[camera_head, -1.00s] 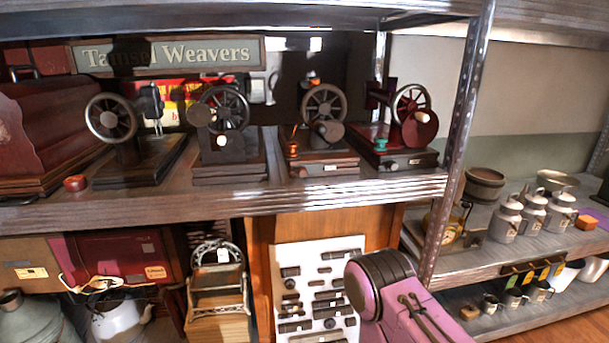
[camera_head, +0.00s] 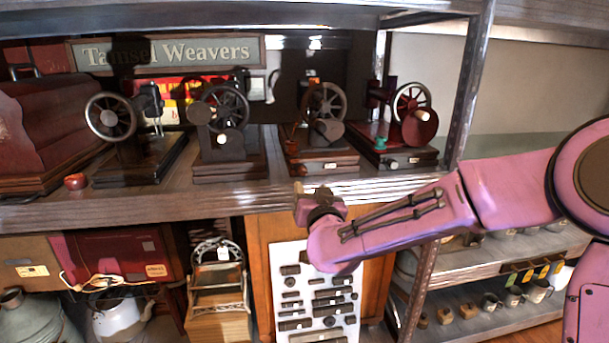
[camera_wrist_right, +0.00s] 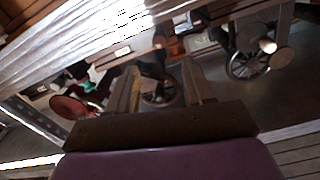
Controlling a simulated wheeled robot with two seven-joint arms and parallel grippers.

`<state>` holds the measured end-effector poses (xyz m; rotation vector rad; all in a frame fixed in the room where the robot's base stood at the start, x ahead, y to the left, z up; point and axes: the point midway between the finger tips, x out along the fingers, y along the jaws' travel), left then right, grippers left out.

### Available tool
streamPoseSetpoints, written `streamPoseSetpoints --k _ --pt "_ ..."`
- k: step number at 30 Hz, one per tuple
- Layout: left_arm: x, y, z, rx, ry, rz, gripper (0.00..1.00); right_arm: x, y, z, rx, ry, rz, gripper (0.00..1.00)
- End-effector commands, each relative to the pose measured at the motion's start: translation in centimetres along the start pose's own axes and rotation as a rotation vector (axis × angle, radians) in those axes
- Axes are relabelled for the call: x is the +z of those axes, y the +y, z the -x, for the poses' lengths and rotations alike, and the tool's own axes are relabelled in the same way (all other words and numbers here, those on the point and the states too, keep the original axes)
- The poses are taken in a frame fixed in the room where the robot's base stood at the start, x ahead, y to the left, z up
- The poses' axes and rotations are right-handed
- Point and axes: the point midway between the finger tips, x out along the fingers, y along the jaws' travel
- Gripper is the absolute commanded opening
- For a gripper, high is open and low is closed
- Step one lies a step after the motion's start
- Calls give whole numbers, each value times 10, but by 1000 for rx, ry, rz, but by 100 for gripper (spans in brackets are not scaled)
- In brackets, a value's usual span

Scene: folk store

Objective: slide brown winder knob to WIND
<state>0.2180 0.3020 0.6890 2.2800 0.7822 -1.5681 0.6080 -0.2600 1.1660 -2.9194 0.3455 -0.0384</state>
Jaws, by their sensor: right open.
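Several old sewing machines with spoked wheels stand in a row on the upper shelf. The third machine (camera_head: 325,158) has an orange-brown upright knob (camera_head: 291,138) at the left of its base; I cannot tell for sure whether it is the winder knob, and no WIND lettering is readable. My right gripper (camera_head: 312,198) is below and in front of that machine, at the shelf's front edge. In the right wrist view its two brown fingers (camera_wrist_right: 164,88) are spread and empty, with a machine's wheel seen beyond the gap. My left gripper is not in view.
The metal shelf edge (camera_head: 150,208) runs across in front of the machines. A dark red fourth machine (camera_head: 400,135) stands to the right, close to the metal post (camera_head: 468,85). A white panel of dark parts (camera_head: 290,265) is below my right arm.

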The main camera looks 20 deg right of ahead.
Motion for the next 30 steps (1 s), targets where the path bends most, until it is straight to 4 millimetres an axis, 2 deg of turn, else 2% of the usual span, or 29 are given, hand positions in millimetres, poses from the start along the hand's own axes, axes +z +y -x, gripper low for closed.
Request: streamPoseSetpoints --k 4,12,15,19,26,30 --pt "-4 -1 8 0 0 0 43 -2 0 -21 2 -2 7 52" --pt "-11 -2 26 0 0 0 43 -2 1 -81 4 -2 6 52" --pt "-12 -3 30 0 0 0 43 -1 0 -95 1 -1 6 52" --pt "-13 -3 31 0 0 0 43 1 0 -103 0 -2 7 52" --pt "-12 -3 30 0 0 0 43 2 0 -103 0 -2 7 52" --pt "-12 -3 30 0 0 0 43 1 0 -103 0 -2 7 6"
